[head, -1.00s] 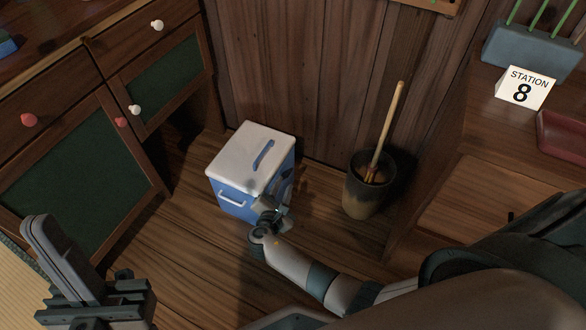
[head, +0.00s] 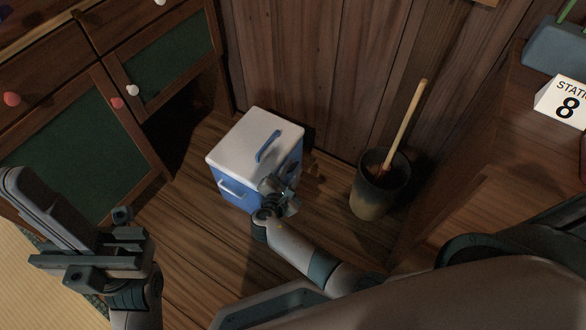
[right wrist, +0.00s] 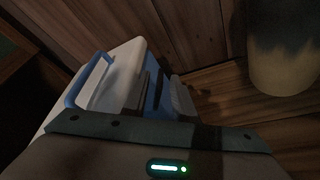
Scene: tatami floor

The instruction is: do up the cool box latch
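The cool box (head: 238,188) is blue with a white lid (head: 245,138) and stands on the wooden floor against the back wall. The lid is down, with a blue handle on top; another handle is on the front. My right gripper (head: 284,191) is at the box's right side, its fingers apart. In the right wrist view the right gripper (right wrist: 162,95) has one finger over the lid edge side and one farther right, with the blue side between them. A dark strip there may be the latch; its state is unclear. My left gripper (head: 22,185) is shut and empty, far left.
A dark pot (head: 376,190) with a wooden-handled tool stands right of the box, also in the right wrist view (right wrist: 282,50). A cabinet (head: 75,140) with green panels is at left. A shelf with a station sign (head: 566,103) is at right. Floor in front is clear.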

